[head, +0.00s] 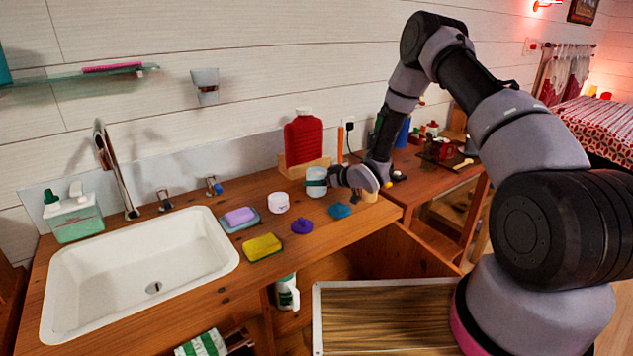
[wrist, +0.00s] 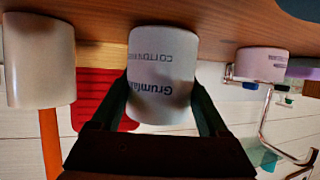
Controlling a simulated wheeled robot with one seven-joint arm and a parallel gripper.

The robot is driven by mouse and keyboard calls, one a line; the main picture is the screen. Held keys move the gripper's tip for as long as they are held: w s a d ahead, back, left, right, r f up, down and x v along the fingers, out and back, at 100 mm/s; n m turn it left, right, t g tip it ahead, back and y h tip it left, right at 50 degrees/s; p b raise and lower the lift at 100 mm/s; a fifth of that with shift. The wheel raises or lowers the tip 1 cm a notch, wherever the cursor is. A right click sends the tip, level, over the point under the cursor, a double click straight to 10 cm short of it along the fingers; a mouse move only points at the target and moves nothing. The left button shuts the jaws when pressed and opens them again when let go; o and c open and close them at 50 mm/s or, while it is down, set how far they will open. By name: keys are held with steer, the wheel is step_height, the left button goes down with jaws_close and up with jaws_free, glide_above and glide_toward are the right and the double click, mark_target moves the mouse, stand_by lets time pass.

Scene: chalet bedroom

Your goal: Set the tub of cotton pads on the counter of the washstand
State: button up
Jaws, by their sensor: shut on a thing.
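The white tub of cotton pads (head: 316,182) is at the right part of the washstand's wooden counter (head: 335,232), in front of the red hot-water bottle. My gripper (head: 328,178) reaches it from the right and is shut on it. In the wrist view, which is upside down, the tub (wrist: 162,75) sits between the two fingers, its printed label facing the camera. Its base is at or just above the counter (wrist: 220,18); I cannot tell whether it touches.
A small white jar (head: 278,203), purple item (head: 302,226), blue item (head: 340,210), sponge (head: 262,248) and soap dish (head: 240,219) stand left and front. A beige cup (wrist: 40,60) is close beside the tub. The red hot-water bottle (head: 304,140) stands behind. The sink (head: 140,270) is left.

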steer(key=shift+f, duration=0.2)
